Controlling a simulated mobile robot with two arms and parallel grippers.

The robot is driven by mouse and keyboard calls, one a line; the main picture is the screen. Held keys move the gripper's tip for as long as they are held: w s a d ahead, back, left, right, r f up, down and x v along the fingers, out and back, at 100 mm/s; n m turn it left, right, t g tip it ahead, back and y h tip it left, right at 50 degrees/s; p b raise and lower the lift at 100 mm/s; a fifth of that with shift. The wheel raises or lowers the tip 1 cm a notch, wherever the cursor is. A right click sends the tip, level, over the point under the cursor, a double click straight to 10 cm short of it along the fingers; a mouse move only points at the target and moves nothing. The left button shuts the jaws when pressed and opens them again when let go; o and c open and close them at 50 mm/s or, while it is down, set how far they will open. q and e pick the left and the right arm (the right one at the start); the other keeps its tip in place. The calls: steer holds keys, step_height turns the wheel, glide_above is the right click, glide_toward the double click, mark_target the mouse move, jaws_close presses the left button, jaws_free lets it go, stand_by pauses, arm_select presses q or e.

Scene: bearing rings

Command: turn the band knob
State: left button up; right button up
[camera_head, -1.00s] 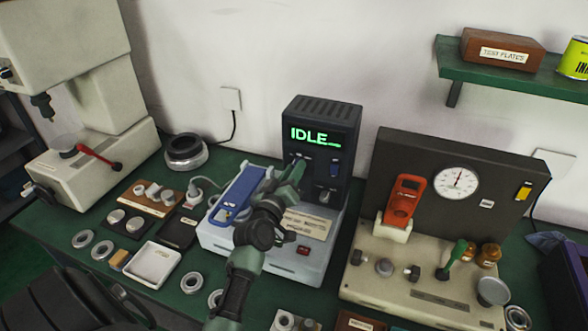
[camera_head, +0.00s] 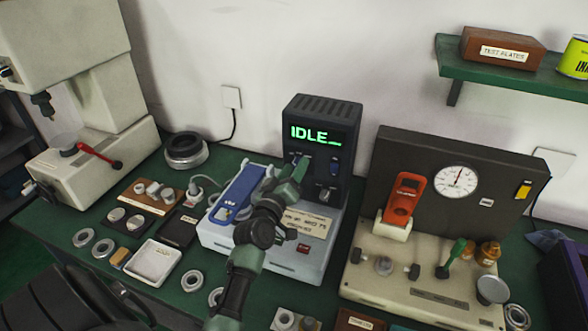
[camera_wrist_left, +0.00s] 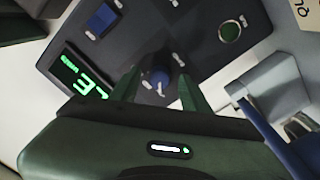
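The dark tester box (camera_head: 323,140) stands at the back of the bench with a green display (camera_head: 315,135) reading IDLE. My left gripper (camera_head: 300,168) is at the left part of its front panel, below the display. The fingers are apart, with a visible gap beside the knob. In the head view the gripper hides this knob. Its label is too small to read. My right gripper is not in view.
A blue clamp handle (camera_head: 238,193) lies close left of my left arm on the pale tester base. A gauge panel (camera_head: 455,180) with a red device (camera_head: 404,198) stands to the right. A white tray (camera_head: 153,262) and several rings lie at the left.

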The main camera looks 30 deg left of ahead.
arm_select(q)
steer(key=b+v, duration=0.1)
steer(key=v, duration=0.6)
steer(key=shift+s+b, duration=0.4)
steer(key=shift+d+f, duration=0.1)
steer(key=shift+d, duration=0.05)
